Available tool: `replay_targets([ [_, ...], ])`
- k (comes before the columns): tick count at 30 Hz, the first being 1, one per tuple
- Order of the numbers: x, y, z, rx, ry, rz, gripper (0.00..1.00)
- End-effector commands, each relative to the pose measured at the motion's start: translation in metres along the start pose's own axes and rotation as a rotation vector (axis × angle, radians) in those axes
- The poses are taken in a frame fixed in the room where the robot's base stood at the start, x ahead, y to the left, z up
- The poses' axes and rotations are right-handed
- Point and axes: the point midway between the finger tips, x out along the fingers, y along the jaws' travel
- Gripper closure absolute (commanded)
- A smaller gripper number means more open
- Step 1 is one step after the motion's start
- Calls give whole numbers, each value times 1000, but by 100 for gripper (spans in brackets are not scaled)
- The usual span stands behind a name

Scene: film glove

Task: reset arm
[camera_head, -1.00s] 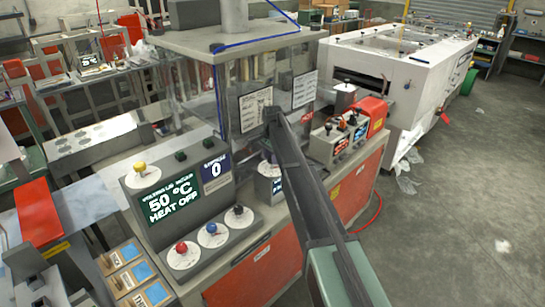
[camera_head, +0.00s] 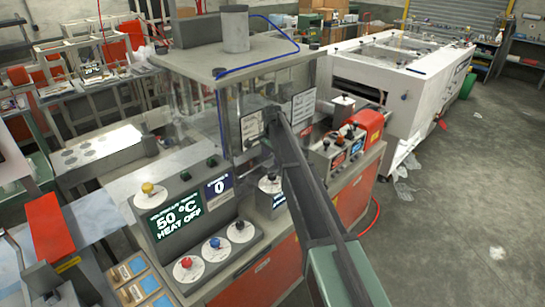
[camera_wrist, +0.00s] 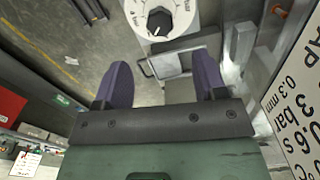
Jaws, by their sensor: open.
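My gripper (camera_wrist: 161,82) shows in the wrist view with two purple fingers spread apart and nothing between them. Ahead of it is a white dial with a black knob (camera_wrist: 159,20). In the head view my dark arm reaches from the bottom right up to the machine's clear enclosure (camera_head: 225,130). The gripper's fingers cannot be made out there. A grey control box (camera_head: 185,205) left of the arm reads 50 °C, heat off, and the blue counter panel shows 0.
Yellow, red, blue and black knobs sit on the control box and its ledge. A red-fronted control unit (camera_head: 340,140) stands right of the arm. A large white machine (camera_head: 400,75) is behind it. The floor (camera_head: 460,200) at the right is mostly clear.

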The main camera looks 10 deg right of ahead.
Motion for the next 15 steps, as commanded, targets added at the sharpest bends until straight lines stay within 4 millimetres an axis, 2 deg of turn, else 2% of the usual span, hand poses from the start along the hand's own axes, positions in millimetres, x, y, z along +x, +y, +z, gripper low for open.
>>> replay_targets([
  [1,-20,0,0,0,0,0,35],
  [3,-24,0,0,0,0,0,35],
  [12,-21,0,0,0,0,0,35],
  [15,-21,0,0,-56,0,0,35],
])
